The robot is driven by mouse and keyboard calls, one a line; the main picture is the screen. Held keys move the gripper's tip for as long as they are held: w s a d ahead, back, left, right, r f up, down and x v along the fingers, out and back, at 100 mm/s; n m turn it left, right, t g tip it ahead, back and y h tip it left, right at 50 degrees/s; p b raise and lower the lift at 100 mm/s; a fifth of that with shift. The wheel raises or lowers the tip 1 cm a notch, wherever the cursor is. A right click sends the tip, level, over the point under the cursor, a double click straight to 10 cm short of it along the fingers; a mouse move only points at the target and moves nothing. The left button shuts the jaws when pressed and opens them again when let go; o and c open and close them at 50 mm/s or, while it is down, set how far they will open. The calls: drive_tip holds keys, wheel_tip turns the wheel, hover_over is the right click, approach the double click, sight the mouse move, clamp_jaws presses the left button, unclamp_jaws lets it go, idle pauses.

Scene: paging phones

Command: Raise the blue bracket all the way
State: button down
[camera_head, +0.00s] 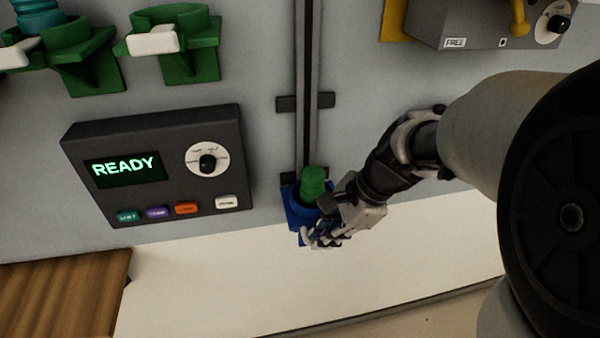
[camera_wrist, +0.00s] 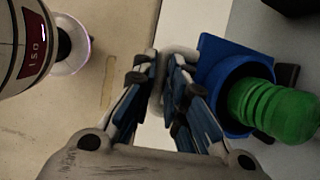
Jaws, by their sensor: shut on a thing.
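The blue bracket (camera_head: 295,212) sits at the low end of a dark vertical rail (camera_head: 309,60) on the wall. A green ribbed object (camera_head: 313,180) stands in its round holder. In the wrist view, the blue bracket (camera_wrist: 212,52) and green object (camera_wrist: 272,108) are right of my fingers. My gripper (camera_head: 322,236) is at the bracket's front. In the wrist view, my gripper (camera_wrist: 170,65) is closed around a pale grey handle (camera_wrist: 178,52) beside the bracket. The fingers partly hide the handle and its join to the bracket.
A dark crossbar (camera_head: 290,103) lies across the rail higher up. Left is a panel (camera_head: 120,128) reading READY, with a knob and coloured buttons. Green brackets (camera_head: 190,55) hang above it. A grey box (camera_head: 480,22) is at upper right. A wooden surface (camera_head: 65,295) is lower left.

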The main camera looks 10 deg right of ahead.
wheel_tip(320, 180, up, 39)
drive_tip(key=p, duration=3)
drive_tip(key=shift+w, duration=0.15)
drive_tip(key=shift+r, duration=0.1)
drive_tip(key=c, duration=2)
unclamp_jaws()
drive_tip(key=shift+o, duration=1.4)
drive_tip(key=shift+s, duration=0.2)
drive_tip(key=shift+o, duration=0.6)
drive_tip(key=shift+w, duration=0.15)
drive_tip(key=v, duration=1.1)
drive_tip(key=shift+d+r, duration=0.2)
drive_tip(key=shift+r, duration=0.15)
